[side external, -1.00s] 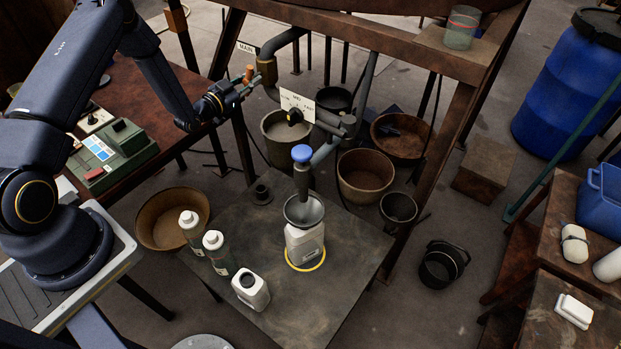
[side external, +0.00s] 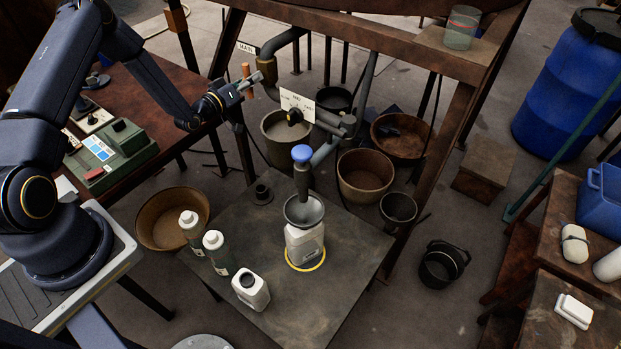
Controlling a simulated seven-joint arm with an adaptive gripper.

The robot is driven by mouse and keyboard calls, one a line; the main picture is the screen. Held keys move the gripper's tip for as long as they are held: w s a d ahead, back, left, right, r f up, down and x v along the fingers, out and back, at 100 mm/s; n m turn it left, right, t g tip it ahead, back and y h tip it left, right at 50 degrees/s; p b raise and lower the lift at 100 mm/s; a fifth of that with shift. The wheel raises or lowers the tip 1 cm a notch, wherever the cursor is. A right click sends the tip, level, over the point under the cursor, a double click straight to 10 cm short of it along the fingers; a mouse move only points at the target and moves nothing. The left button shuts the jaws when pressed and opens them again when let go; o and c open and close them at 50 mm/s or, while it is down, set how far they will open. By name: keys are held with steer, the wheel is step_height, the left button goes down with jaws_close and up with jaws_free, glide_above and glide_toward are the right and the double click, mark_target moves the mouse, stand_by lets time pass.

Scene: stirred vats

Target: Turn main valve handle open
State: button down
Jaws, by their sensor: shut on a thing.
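The main valve handle (side external: 246,71) is an orange-brown bar beside the grey pipe, just below the MAIN sign (side external: 247,48). It stands nearly upright in the side view. My gripper (side external: 251,80) is shut on the handle, with its fingers reaching in from the lower left and crossing the bar. The exact finger contact is small and partly hidden. The valve body at the pipe is largely covered by the fingers.
A lower valve with a blue knob (side external: 301,153) sits above a funnel (side external: 304,211) in a white bottle (side external: 305,245). Other bottles (side external: 216,252) stand on the dark table. A wooden beam (side external: 350,35) crosses above the pipes. A green control box (side external: 112,150) is at left.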

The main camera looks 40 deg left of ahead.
steer(key=c, duration=1.9)
jaws_free()
steer(key=shift+n, duration=0.6)
steer(key=o, duration=1.2)
steer(key=shift+s, duration=0.15)
steer(key=s, duration=1.1)
steer(key=shift+s, duration=0.4)
